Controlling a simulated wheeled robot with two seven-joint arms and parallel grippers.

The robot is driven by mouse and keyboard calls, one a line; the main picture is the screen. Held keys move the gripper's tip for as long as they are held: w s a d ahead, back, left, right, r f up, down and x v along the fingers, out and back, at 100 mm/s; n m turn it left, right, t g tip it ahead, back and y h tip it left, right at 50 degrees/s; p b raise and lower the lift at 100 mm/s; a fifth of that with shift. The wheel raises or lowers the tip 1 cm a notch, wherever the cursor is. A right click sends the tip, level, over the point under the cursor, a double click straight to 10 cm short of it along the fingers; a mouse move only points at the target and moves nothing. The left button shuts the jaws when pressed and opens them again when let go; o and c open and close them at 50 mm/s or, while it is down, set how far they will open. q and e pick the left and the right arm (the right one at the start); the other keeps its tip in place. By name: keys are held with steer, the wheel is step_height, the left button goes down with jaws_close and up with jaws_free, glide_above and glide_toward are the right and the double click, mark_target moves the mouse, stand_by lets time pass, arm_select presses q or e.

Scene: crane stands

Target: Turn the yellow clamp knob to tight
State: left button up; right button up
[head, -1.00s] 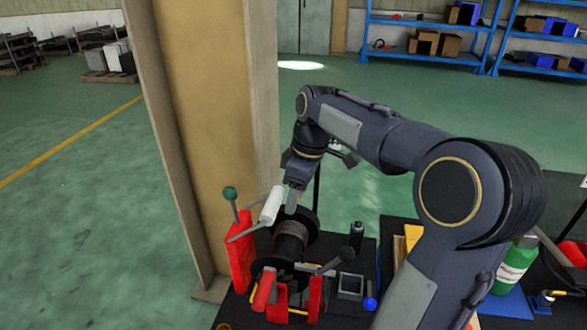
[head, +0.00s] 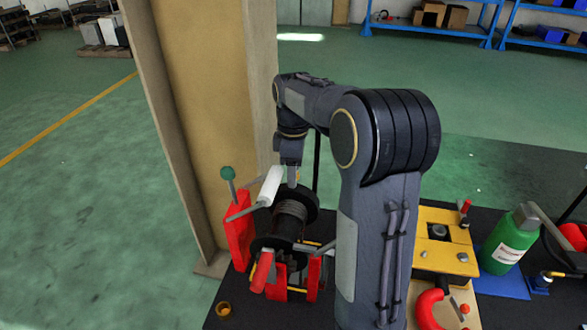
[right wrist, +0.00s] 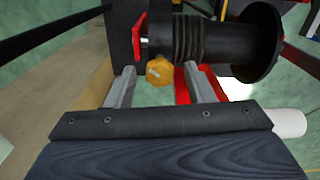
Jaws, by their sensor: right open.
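The yellow clamp knob (right wrist: 160,71) shows in the right wrist view, below the dark drum's shaft. A pale mark is on its face. My right gripper (right wrist: 159,78) is open, with one finger on each side of the knob. I see a gap at the left finger; whether the right one touches cannot be told. In the head view the same gripper (head: 292,176) points down at the far side of the black drum (head: 290,218), and the knob is hidden there. My left gripper is not in view.
A white-handled crank (head: 271,186), a green-ball lever (head: 227,173) on a red stand (head: 239,232) and a red-handled lever (head: 262,270) crowd the drum. A tan column (head: 205,120) stands close behind. A yellow block (head: 440,262) and green bottle (head: 508,245) are at right.

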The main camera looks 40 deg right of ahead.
steer(key=c, duration=1)
